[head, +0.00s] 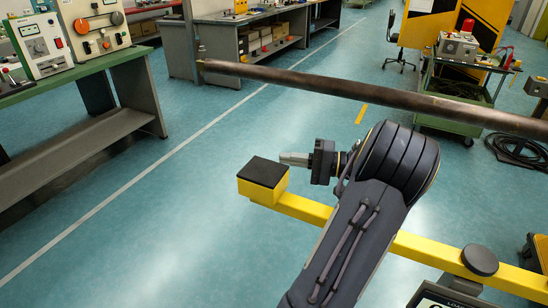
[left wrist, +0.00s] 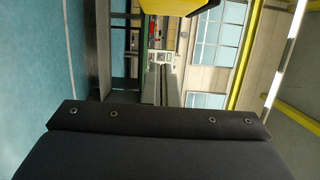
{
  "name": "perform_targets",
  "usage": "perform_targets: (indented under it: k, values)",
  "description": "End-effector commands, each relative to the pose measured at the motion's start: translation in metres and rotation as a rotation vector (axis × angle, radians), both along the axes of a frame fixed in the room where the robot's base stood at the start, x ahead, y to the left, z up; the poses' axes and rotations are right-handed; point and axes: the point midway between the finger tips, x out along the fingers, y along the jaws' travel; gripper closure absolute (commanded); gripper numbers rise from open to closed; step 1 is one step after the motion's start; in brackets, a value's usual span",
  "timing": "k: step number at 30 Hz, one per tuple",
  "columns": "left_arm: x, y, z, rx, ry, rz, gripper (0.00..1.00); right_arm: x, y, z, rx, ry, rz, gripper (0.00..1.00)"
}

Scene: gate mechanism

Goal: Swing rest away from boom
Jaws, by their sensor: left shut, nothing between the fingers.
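The boom (head: 370,93), a long dark brown metal bar, crosses the upper part of the head view and slopes down to the right. The rest is a yellow arm (head: 410,245) below it, ending at the left in a yellow block with a black pad (head: 263,171) on top. The pad is clear of the boom in the picture. My left gripper (head: 288,158) is shut and empty, with its tips just behind and right of the pad; I cannot tell whether they touch. A yellow part, likely the rest, shows at the top of the left wrist view (left wrist: 180,7).
A green bench (head: 140,90) with control boxes (head: 95,22) stands at the left. A grey workbench (head: 235,40) is at the back. A green cart (head: 460,90) and a coiled cable (head: 520,150) are at the right. The blue floor (head: 150,225) at the left is clear.

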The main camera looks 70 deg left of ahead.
Motion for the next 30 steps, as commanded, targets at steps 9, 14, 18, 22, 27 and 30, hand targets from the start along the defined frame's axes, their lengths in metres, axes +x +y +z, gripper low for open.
perform_targets:
  k: [9, 14, 18, 22, 27, 30]
  values:
    - [0.049, -0.03, 0.001, 0.003, -0.002, -0.006, 1.0, 0.0, 0.0, 0.002, 0.0, -0.001, 0.0, 1.0]
    - [0.056, -0.034, 0.001, 0.001, -0.003, -0.006, 1.0, 0.0, 0.0, 0.002, 0.0, -0.001, 0.0, 1.0]
    - [0.056, -0.035, 0.001, 0.001, -0.003, -0.006, 1.0, 0.0, 0.0, 0.002, 0.0, -0.001, 0.0, 1.0]
    - [0.056, -0.035, 0.001, 0.001, -0.003, -0.006, 1.0, 0.0, 0.0, 0.002, 0.0, -0.001, 0.0, 1.0]
    - [0.056, -0.035, 0.001, 0.001, -0.003, -0.007, 1.0, 0.0, 0.0, 0.002, 0.0, -0.001, 0.0, 1.0]
    - [0.056, -0.035, 0.001, 0.001, -0.003, -0.007, 1.0, 0.0, 0.0, 0.002, 0.0, -0.001, 0.0, 1.0]
